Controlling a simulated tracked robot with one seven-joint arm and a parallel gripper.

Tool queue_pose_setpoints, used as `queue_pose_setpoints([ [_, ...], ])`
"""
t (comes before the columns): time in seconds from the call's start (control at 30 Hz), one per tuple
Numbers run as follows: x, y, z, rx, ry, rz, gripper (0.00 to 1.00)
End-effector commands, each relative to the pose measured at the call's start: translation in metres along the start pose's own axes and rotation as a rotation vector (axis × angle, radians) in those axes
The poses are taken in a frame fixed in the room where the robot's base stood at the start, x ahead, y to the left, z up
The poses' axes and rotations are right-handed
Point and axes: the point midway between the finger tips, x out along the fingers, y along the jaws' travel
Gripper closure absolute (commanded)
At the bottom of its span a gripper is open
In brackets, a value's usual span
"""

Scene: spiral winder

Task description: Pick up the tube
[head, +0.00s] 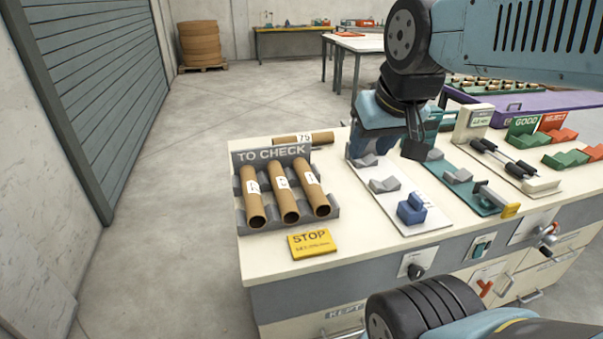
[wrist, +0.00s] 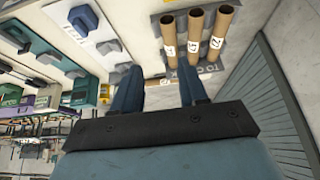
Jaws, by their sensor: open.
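Three brown cardboard tubes (head: 287,200) with white labels lie side by side in the grey TO CHECK rack (head: 331,212) on the bench. Another cardboard tube (head: 300,138), labelled 75, lies behind the rack's sign. My gripper (head: 362,152) is above the bench, to the right of the rack and the loose tube. In the wrist view its two blue fingers (wrist: 158,67) are apart with nothing held between them. The racked tubes (wrist: 195,35) show beyond the fingertips there. The loose tube is partly hidden by the right finger in that view.
A yellow STOP plate (head: 312,243) lies in front of the rack. White and green fixtures with grey cradles (head: 385,185) and a blue block (head: 411,209) stand right of it. Green and red GOOD and REJECT holders (head: 565,157) are farther right. The floor at left is clear.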

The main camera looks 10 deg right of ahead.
Motion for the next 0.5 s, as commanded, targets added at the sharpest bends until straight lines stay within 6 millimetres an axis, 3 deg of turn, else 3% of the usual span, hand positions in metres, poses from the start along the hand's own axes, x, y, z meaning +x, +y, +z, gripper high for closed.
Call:
queue_pose_setpoints([
  [0.3,-0.0001,0.0,0.0001,0.0,0.0,0.0,0.56],
  [0.5,0.0067,-0.0008,-0.0028,0.074,-0.035,-0.012,0.41],
])
